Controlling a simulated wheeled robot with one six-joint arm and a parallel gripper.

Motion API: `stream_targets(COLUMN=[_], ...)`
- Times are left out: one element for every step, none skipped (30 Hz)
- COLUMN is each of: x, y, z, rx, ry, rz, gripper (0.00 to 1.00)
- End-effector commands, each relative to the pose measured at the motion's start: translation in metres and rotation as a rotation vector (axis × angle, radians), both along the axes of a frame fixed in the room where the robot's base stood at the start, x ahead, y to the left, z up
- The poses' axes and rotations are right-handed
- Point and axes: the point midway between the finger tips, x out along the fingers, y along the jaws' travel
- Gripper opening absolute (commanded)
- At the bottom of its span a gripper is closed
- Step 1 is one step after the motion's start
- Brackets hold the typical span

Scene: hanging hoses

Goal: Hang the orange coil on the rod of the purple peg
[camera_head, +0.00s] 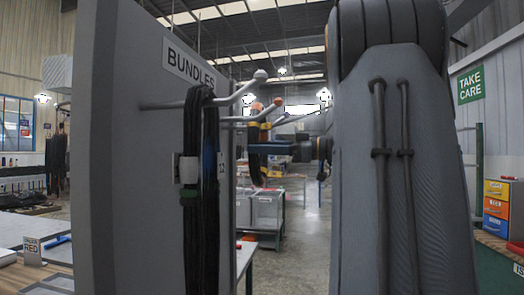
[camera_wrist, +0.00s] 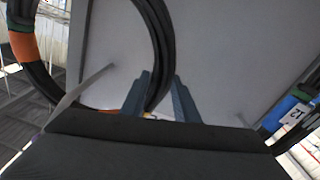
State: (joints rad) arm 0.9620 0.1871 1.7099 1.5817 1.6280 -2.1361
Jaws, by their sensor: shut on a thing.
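The orange coil (camera_wrist: 24,46) is a black hose loop with an orange band, at the left and top of the wrist view. In the head view it shows edge-on (camera_head: 257,172), with an orange patch near its top. My gripper (camera_wrist: 160,77) is shut on the hose, which runs between its blue fingers; it also shows in the head view (camera_head: 262,148), beside the board. A small purple tip (camera_head: 283,115), apparently the purple peg's, shows just right of the coil's top. Its rod is partly hidden. I cannot tell whether the loop is around a rod.
A grey board (camera_head: 125,160) with a BUNDLES sign (camera_head: 194,67) carries several ball-tipped rods, one pale (camera_head: 240,92) and one orange-tipped (camera_head: 277,102). A black hose bundle (camera_head: 201,195) hangs in front of it. A bundle with a blue band (camera_wrist: 288,112) is at right in the wrist view.

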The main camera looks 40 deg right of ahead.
Motion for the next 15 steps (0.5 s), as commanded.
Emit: stream_targets(x=[0.001,0.002,0.002,0.003,0.003,0.003,0.004,0.004,0.004,0.005,0.005,0.005,0.005,0.006,0.006], y=[0.001,0.001,0.002,0.002,0.003,0.003,0.003,0.004,0.004,0.004,0.005,0.005,0.005,0.005,0.005], z=[-0.002,-0.003,-0.005,-0.006,-0.007,-0.008,-0.009,-0.01,-0.01,-0.011,-0.012,-0.013,-0.013,-0.013,-0.014], rx=[-0.002,-0.002,-0.003,-0.003,-0.003,-0.003,-0.003,-0.003,-0.003,-0.003,-0.003,-0.003,-0.003,-0.003,-0.003], ry=[-0.004,-0.004,-0.005,-0.005,-0.005,-0.005,-0.005,-0.005,-0.005,-0.005,-0.005,-0.005,-0.005,-0.005,-0.005], rz=[0.0,0.0,0.0,0.0,0.0,0.0,0.0,0.0,0.0,0.0,0.0,0.0,0.0,0.0,0.0], gripper=[0.0,0.0,0.0,0.0,0.0,0.0,0.0,0.0,0.0,0.0,0.0,0.0,0.0,0.0,0.0])
